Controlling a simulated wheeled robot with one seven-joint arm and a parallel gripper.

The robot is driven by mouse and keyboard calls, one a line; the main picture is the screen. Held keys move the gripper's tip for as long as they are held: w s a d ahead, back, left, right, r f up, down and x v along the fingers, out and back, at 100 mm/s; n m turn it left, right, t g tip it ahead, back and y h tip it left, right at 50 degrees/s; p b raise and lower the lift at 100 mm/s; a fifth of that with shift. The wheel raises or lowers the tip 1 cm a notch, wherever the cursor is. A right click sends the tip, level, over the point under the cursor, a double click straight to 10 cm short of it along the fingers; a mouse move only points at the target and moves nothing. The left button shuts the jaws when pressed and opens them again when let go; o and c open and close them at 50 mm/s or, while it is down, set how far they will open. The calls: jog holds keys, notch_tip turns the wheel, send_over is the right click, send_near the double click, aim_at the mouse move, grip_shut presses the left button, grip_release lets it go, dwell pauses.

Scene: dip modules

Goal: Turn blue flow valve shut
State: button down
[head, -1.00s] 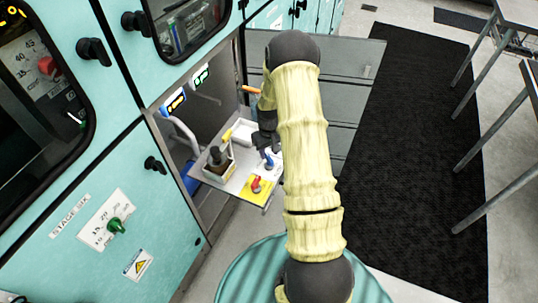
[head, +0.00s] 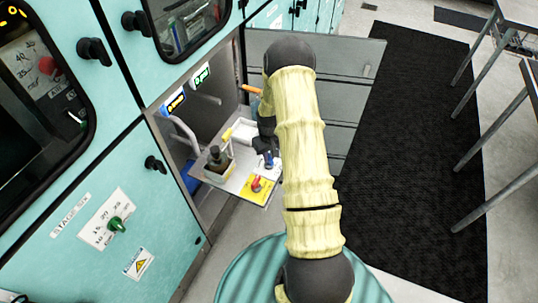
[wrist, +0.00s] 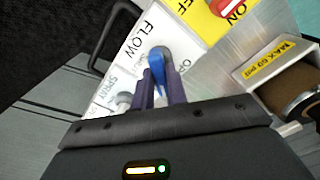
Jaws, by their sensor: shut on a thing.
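The blue flow valve handle (wrist: 157,62) stands on a white plate marked FLOW (wrist: 138,50) in the wrist view. My gripper (wrist: 161,92) has its two purple fingers on either side of the handle and is shut on it. The handle's lower end is hidden between the fingers. In the head view the blue handle (head: 268,161) shows small on the tray, just below my dark gripper (head: 265,147). The handle's exact angle is hard to tell there.
A red knob (wrist: 228,6) on a yellow ON/OFF plate (wrist: 204,20) sits close by. A smaller grey knob (wrist: 123,101) lies near the gripper. An open cabinet door (head: 345,80) stands behind.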

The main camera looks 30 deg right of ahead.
jog(key=m+b, duration=0.1)
jog(key=m, duration=0.9)
dwell(0.4)
jog(key=shift+m, duration=0.3)
jog(key=c, duration=1.4)
grip_release()
notch_tip(320, 180, up, 18)
jog(key=b, duration=0.1)
jog(key=shift+f, duration=0.25)
